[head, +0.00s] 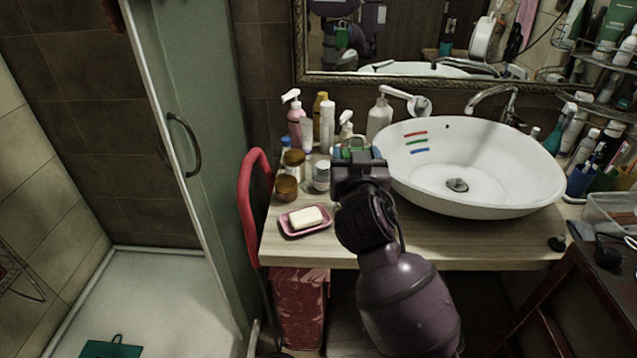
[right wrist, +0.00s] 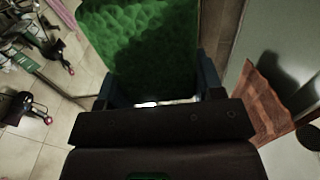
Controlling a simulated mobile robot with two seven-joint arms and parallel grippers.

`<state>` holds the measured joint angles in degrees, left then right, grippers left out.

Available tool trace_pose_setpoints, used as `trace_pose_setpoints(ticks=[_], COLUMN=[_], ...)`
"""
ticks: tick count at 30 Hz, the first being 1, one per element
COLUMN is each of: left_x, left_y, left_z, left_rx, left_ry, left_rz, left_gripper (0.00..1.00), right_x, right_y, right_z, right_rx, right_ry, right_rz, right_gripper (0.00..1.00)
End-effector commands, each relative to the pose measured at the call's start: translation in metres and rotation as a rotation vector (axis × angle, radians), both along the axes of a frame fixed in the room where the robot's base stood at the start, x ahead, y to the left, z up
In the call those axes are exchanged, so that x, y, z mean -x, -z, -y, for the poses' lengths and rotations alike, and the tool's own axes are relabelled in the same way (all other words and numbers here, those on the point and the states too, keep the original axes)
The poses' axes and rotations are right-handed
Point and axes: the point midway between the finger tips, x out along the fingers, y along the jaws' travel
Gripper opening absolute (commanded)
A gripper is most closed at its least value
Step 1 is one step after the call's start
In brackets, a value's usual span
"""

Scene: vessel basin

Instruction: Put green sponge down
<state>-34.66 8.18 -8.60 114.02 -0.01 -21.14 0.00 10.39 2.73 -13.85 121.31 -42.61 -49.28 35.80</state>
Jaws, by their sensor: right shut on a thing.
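My right gripper (head: 358,160) reaches over the wooden countertop (head: 440,240), just left of the white basin (head: 470,160). In the right wrist view the green sponge (right wrist: 152,45) sits between the two dark blue fingers, and the right gripper (right wrist: 160,82) is shut on it. In the head view most of the sponge is hidden behind the gripper; only a bit of green shows. Whether it touches the counter cannot be told. A pink soap dish (head: 290,231) with a white bar of soap (head: 306,217) lies to the left. My left gripper is not in view.
Several bottles and jars, including a brown-lidded jar (head: 287,188) and a pink pump bottle (head: 295,122), crowd the counter's back left. A metal faucet (head: 495,95) stands behind the basin. The counter's front strip is bare. A mirror (head: 420,40) hangs behind.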

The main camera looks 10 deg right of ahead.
Motion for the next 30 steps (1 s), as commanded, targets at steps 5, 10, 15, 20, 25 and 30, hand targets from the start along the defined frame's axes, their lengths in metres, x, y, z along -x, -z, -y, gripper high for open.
trace_pose_setpoints(ticks=[5, 10, 15, 20, 25, 30], left_x=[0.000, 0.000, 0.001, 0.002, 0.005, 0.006], left_y=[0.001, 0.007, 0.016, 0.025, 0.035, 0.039], left_z=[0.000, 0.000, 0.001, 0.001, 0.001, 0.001], left_rx=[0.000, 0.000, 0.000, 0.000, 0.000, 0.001], left_ry=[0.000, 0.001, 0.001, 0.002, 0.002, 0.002], left_rz=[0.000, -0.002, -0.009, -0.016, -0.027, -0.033], left_gripper=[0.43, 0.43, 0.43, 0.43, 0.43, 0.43], right_x=[-0.009, -0.009, -0.009, -0.009, -0.009, -0.009], right_y=[-0.012, 0.014, 0.053, 0.087, 0.121, 0.139], right_z=[-0.005, -0.005, -0.004, -0.004, -0.005, -0.005], right_rx=[-0.008, -0.005, -0.005, -0.004, -0.005, -0.006], right_ry=[0.025, 0.028, 0.027, 0.028, 0.027, 0.026], right_rz=[-0.012, -0.021, -0.021, -0.021, -0.020, -0.016], right_gripper=[0.39, 0.39, 0.39, 0.39, 0.39, 0.39])
